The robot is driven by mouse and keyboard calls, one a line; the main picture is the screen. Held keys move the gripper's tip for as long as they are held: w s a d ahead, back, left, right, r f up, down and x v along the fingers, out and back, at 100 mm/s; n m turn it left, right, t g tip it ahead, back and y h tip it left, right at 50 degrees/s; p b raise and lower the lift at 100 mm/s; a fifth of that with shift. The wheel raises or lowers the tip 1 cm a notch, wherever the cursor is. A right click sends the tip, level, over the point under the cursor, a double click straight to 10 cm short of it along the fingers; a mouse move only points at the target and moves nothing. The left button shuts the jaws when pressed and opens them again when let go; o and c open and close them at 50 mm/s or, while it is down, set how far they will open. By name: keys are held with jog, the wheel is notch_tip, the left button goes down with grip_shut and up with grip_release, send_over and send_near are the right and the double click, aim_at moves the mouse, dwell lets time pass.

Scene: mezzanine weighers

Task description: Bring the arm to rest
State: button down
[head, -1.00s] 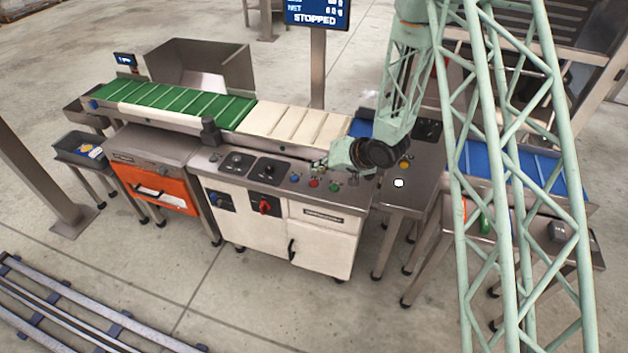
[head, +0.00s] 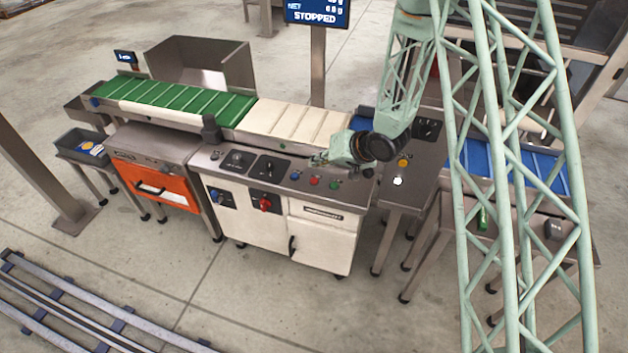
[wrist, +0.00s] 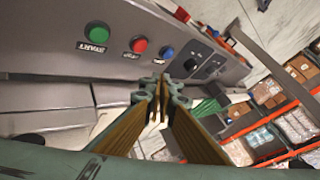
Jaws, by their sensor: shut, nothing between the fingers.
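My gripper (head: 322,161) is above the top panel of the white control cabinet (head: 268,217), close to its row of buttons. In the wrist view my gripper (wrist: 158,95) shows its fingers together and empty. The green START button (wrist: 97,33), a red button (wrist: 138,44) and a blue button (wrist: 167,53) are beyond the fingers, with a gap between. The arm comes down from the upper right in the head view. The display screen (head: 318,12) at the top reads STOPPED.
The conveyor has a green belt (head: 178,98), a cream belt (head: 293,121) and a blue belt (head: 512,163). A side panel with an amber button (head: 403,162) stands to the right. An orange-fronted cabinet (head: 154,180) is at left. Floor rails (head: 75,310) lie at lower left.

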dwell(0.3)
jog(key=d+r+t+h, duration=0.1)
jog(key=d+r+h, duration=0.1)
jog(key=d+r, duration=0.55)
jog(key=d+r+h, duration=0.2)
jog(key=d+r, duration=0.2)
jog(key=r, duration=0.6)
jog(key=s+d+r+h, duration=0.2)
jog(key=s+d+r, duration=0.25)
jog(key=r, duration=0.25)
jog(key=s+d+r+h, duration=0.1)
jog(key=s+d+r, duration=0.3)
jog(key=s+r, duration=0.25)
jog(key=s+d+r+m+g+h, duration=0.1)
jog(key=s+d+r, duration=0.1)
jog(key=s+r, duration=0.5)
jog(key=s+d+r+g, duration=0.1)
jog(key=s+d+r, duration=0.15)
jog(key=s, duration=0.85)
jog(key=s+a+r, duration=0.1)
jog(key=s, duration=1)
jog(key=s+a+r+g+y, duration=0.1)
jog(key=s+r, duration=0.1)
jog(key=s, duration=0.9)
jog(key=shift+a+r, duration=0.3)
jog(key=shift+a, duration=0.05)
jog(key=shift+a, duration=0.1)
